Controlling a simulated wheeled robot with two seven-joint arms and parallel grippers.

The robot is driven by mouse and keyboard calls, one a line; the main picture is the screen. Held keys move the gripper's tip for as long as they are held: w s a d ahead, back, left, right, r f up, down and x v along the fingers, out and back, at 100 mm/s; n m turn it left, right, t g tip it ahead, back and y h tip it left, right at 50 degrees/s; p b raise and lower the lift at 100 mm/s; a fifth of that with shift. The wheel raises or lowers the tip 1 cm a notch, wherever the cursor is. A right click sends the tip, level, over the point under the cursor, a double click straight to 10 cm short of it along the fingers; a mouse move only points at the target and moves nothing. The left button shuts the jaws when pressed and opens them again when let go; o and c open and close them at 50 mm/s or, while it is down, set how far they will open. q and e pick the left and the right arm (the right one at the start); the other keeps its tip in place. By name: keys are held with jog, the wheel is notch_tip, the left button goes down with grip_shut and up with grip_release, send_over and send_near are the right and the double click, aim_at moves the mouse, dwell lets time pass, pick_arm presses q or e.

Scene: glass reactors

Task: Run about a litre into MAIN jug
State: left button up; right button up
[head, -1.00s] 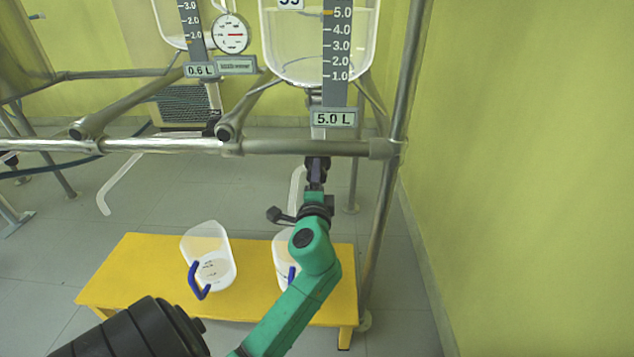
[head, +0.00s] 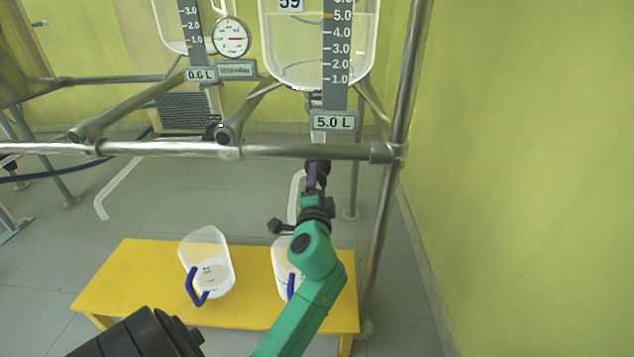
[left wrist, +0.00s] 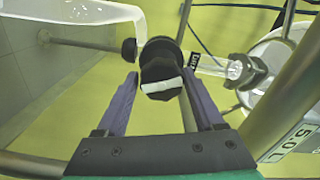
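A glass reactor vessel (head: 300,55) with a scale (head: 336,60) hangs at the top; its display reads 5.0 L (head: 334,121). Below it, my left gripper (head: 317,172) is at the drain valve. In the left wrist view its purple fingers (left wrist: 160,82) are spread on either side of a black knob (left wrist: 158,70) with a white stripe; I cannot tell if they touch it. Two clear jugs with blue handles stand on the bench: a left jug (head: 210,265) and a right jug (head: 279,262), partly hidden by my arm. No MAIN label is readable. My right gripper is not in view.
The yellow bench (head: 145,285) stands on the grey floor. A steel frame rail (head: 270,152) and an upright post (head: 393,180) are close to my left gripper. A second vessel with a 0.6 L display (head: 200,74) and a gauge (head: 231,38) is at left.

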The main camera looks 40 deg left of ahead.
pick_arm(q)
jog(key=shift+o, duration=0.9)
jog(key=b+v, duration=0.1)
jog(key=v, duration=1.3)
jog(key=shift+s+d, duration=0.2)
jog(key=shift+s, duration=0.05)
dwell(5.5)
